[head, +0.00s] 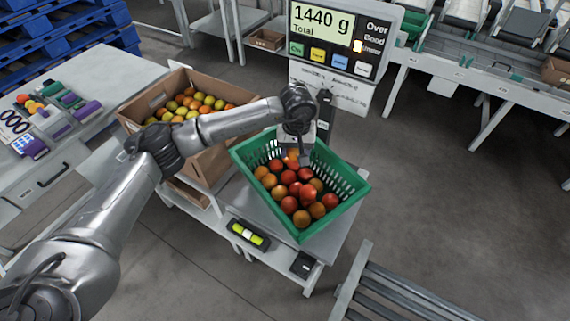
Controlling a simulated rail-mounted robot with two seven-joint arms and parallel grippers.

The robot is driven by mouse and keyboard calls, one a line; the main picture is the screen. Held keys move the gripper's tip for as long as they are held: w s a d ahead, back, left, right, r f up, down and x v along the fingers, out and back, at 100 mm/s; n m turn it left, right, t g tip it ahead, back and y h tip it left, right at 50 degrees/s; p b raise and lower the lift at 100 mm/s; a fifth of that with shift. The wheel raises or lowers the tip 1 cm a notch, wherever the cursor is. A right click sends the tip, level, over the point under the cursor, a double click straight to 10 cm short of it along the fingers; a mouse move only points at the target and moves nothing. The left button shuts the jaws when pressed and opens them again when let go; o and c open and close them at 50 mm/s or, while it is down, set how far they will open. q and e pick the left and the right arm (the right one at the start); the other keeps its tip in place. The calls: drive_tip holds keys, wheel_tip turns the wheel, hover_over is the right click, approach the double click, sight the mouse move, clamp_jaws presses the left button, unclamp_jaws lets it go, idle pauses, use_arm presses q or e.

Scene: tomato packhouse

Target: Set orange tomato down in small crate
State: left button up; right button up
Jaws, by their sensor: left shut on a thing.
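The small crate (338,212) is green, with slotted walls, and stands on a scale platform in the middle of the head view. Several red and orange tomatoes lie in it. My left gripper (300,157) reaches down inside the crate near its back wall. It is shut on an orange tomato (292,154), which is partly hidden by the fingers and sits close to the other tomatoes. I cannot tell whether the held tomato touches them. My right gripper is not in view.
A scale display (325,25) behind the crate reads 1440 g, with an orange lamp lit beside the lowest label. A cardboard box (137,112) of mixed tomatoes stands left of the crate. A table (75,165) is at the left; a roller conveyor (400,295) is at front right.

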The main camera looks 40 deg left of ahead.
use_arm(q)
drive_tip(key=n+b, duration=0.2)
hover_over(284, 171)
drive_tip(key=f, duration=0.5)
drive_tip(key=shift+s+d+f, duration=0.15)
drive_tip(key=shift+d+f, duration=0.25)
drive_tip(key=shift+a+f, duration=0.35)
drive_tip(key=shift+f, duration=0.05)
drive_tip(key=shift+f+b, duration=1.35)
drive_tip(key=shift+f, duration=0.5)
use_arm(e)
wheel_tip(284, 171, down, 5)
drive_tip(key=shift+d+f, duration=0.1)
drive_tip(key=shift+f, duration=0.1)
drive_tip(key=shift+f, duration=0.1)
use_arm(q)
drive_tip(key=shift+f, duration=0.55)
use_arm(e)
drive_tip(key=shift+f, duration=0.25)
use_arm(q)
drive_tip(key=o, duration=0.8)
drive_tip(key=shift+c, duration=0.6)
drive_tip(key=shift+c, duration=1.1)
